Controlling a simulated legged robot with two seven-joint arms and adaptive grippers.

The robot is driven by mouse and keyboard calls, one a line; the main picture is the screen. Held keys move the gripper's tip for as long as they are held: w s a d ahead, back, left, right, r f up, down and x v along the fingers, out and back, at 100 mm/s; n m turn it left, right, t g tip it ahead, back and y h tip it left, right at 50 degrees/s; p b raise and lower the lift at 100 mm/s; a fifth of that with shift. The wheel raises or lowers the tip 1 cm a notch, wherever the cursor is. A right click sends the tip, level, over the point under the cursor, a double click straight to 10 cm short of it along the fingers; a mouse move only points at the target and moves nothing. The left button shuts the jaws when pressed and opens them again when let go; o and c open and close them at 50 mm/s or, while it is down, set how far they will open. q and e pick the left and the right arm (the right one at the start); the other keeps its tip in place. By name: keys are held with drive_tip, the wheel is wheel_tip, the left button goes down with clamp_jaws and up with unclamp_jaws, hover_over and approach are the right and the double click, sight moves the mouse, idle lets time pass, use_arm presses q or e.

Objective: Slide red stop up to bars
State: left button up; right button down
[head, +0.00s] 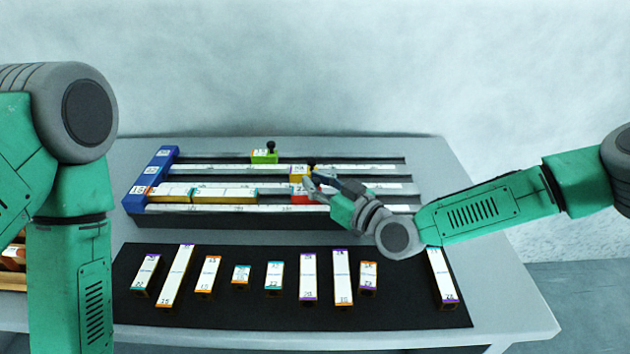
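The red stop (300,197) sits in the front channel of a slotted rack, partly covered by my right gripper. White-topped bars (224,194) lie end to end in that channel, from the blue end block (135,202) rightward. A gap shows between the last bar's right end and the red stop. My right gripper (312,184) reaches in from the right, its fingertips at the red stop; the stop's knob is hidden there. I cannot tell whether the fingers are closed on it. My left arm (70,200) fills the left side; its gripper is out of view.
A yellow stop (298,174) stands close behind the red one, and a green stop (264,157) in the back channel. Several loose bars, such as a long one (342,278), lie on a black mat (405,310) in front. A wooden box (12,270) shows at far left.

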drive_tip(key=a+b, duration=0.1)
drive_tip(key=a, duration=0.6)
drive_tip(key=shift+s+a, duration=0.15)
drive_tip(key=shift+a, duration=0.6)
drive_tip(key=c, duration=1.4)
unclamp_jaws()
drive_tip(key=shift+d, duration=0.2)
drive_tip(key=shift+c, duration=0.2)
drive_tip(key=shift+d, duration=0.3)
drive_tip(key=shift+r, duration=0.2)
wheel_tip(320, 180, up, 10)
drive_tip(key=shift+f, duration=0.2)
drive_tip(key=shift+a, duration=0.1)
